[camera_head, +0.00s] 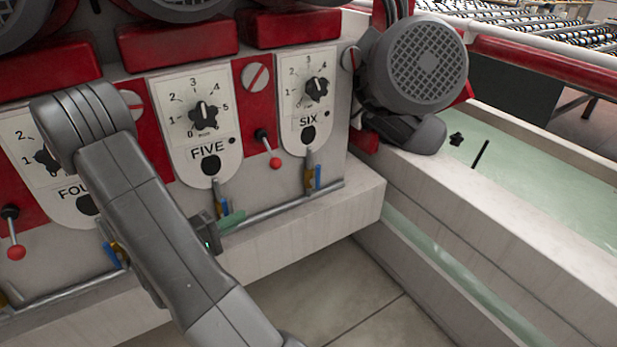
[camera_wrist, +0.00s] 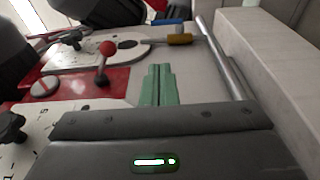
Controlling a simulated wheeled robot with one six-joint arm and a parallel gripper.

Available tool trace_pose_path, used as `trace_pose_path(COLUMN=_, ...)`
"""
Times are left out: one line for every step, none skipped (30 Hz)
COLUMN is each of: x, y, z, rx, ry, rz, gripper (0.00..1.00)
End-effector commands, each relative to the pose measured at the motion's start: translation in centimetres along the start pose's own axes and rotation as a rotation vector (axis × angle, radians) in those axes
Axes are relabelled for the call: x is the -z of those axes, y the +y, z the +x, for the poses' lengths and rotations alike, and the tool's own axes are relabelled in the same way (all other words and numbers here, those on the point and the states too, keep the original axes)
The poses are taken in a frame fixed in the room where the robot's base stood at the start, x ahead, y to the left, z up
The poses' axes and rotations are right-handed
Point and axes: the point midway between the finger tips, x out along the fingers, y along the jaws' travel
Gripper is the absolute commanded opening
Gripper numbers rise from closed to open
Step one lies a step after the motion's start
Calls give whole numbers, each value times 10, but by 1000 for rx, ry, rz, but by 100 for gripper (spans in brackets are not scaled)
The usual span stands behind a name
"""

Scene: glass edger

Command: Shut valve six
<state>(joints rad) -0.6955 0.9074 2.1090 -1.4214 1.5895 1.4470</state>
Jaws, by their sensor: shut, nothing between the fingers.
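Valve six (camera_head: 309,179) is a small brass valve with a blue lever (camera_head: 317,177), below the panel marked SIX (camera_head: 307,121). The lever stands upright, in line with the short line running down to the metal pipe. In the wrist view the brass body (camera_wrist: 180,39) and blue lever (camera_wrist: 167,21) lie beyond my fingertips, side by side and roughly parallel. My gripper (camera_head: 232,221) has green fingers, shut and empty, beside the pipe below panel FIVE. It points right toward valve six, with a clear gap. The fingers also show in the wrist view (camera_wrist: 158,82).
Another blue-levered valve (camera_head: 224,207) sits under panel FIVE (camera_head: 206,150), close to my gripper. The metal pipe (camera_head: 275,209) runs along the ledge (camera_head: 345,207). A red-balled lever (camera_head: 275,162) sticks out between the panels. A grey motor (camera_head: 425,65) stands right of panel SIX.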

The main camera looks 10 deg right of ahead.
Motion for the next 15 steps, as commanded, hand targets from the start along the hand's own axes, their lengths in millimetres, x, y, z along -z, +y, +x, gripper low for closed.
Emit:
trace_pose_path(x=0, y=0, z=0, rx=0, ry=0, rz=0, gripper=0)
trace_pose_path(x=0, y=0, z=0, rx=0, ry=0, rz=0, gripper=0)
trace_pose_path(x=0, y=0, z=0, rx=0, ry=0, rz=0, gripper=0)
trace_pose_path(x=0, y=0, z=0, rx=0, ry=0, rz=0, gripper=0)
trace_pose_path(x=0, y=0, z=1, rx=0, ry=-1, rz=0, gripper=0)
trace_pose_path(x=0, y=0, z=2, rx=0, ry=-2, rz=0, gripper=0)
trace_pose_path(x=0, y=0, z=3, rx=0, ry=-2, rz=0, gripper=0)
trace_pose_path(x=0, y=0, z=5, rx=0, ry=-3, rz=0, gripper=0)
trace_pose_path(x=0, y=0, z=8, rx=0, ry=-2, rz=0, gripper=0)
trace_pose_path(x=0, y=1, z=10, rx=-1, ry=-3, rz=0, gripper=0)
trace_pose_path(x=0, y=1, z=14, rx=-1, ry=-4, rz=-1, gripper=0)
trace_pose_path(x=-1, y=1, z=18, rx=-1, ry=-5, rz=-1, gripper=0)
trace_pose_path(x=-1, y=1, z=22, rx=-1, ry=-4, rz=-1, gripper=0)
trace_pose_path(x=-1, y=1, z=26, rx=0, ry=-6, rz=-1, gripper=0)
trace_pose_path(x=-1, y=1, z=31, rx=0, ry=-5, rz=-2, gripper=0)
